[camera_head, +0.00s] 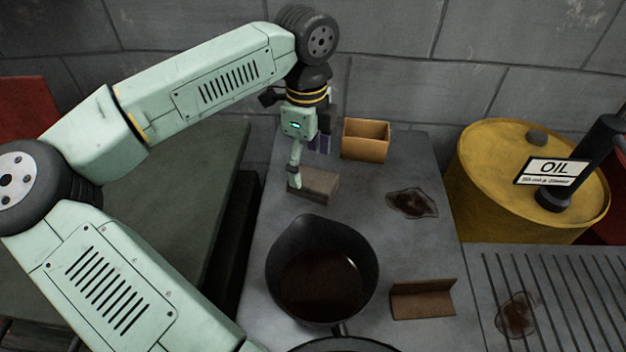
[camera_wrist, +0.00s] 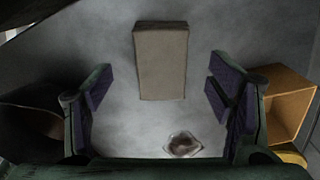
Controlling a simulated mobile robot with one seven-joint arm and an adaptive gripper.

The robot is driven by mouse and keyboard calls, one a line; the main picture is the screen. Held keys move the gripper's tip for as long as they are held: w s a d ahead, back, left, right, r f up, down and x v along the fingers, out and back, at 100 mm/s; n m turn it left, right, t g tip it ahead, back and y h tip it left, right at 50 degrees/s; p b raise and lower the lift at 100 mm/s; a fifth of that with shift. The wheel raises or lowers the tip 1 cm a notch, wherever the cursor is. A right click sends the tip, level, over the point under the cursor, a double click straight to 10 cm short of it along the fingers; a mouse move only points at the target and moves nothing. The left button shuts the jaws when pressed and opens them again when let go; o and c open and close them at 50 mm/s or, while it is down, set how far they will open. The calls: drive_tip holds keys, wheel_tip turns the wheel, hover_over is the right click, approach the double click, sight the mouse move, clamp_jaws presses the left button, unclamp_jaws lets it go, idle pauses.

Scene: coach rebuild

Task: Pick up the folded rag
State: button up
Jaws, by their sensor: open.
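A grey-brown, block-shaped bundle, which I take to be the folded rag (camera_head: 318,183), lies flat on the grey worktop behind the dark pan. In the wrist view the rag (camera_wrist: 161,62) is upper middle, its long side running up the picture. My gripper (camera_head: 306,166) points down over the rag's left and back part in the head view and hides some of it. In the wrist view my gripper (camera_wrist: 160,88) is open, with one finger pad to each side and clear floor of worktop between each pad and the rag. Nothing is held.
A dark pan (camera_head: 321,225) with brown liquid stands in front. An open tan box (camera_head: 366,140) stands behind right, near the gripper's right finger in the wrist view. A brown angled piece (camera_head: 422,299), an oil stain (camera_head: 412,203) and a yellow oil drum (camera_head: 490,175) are to the right.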

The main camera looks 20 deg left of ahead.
sight(313, 177)
drive_tip(key=f, duration=0.2)
drive_tip(key=d+f+p, duration=0.1)
drive_tip(key=shift+f, duration=0.9)
drive_tip(key=shift+c, duration=0.5)
drive_tip(key=c, duration=1.2)
wheel_tip(313, 177, up, 10)
drive_tip(key=shift+r+b, duration=0.1)
drive_tip(key=shift+b, duration=0.65)
drive_tip(key=shift+c, duration=0.2)
drive_tip(key=o, duration=0.7)
drive_tip(key=c, duration=0.5)
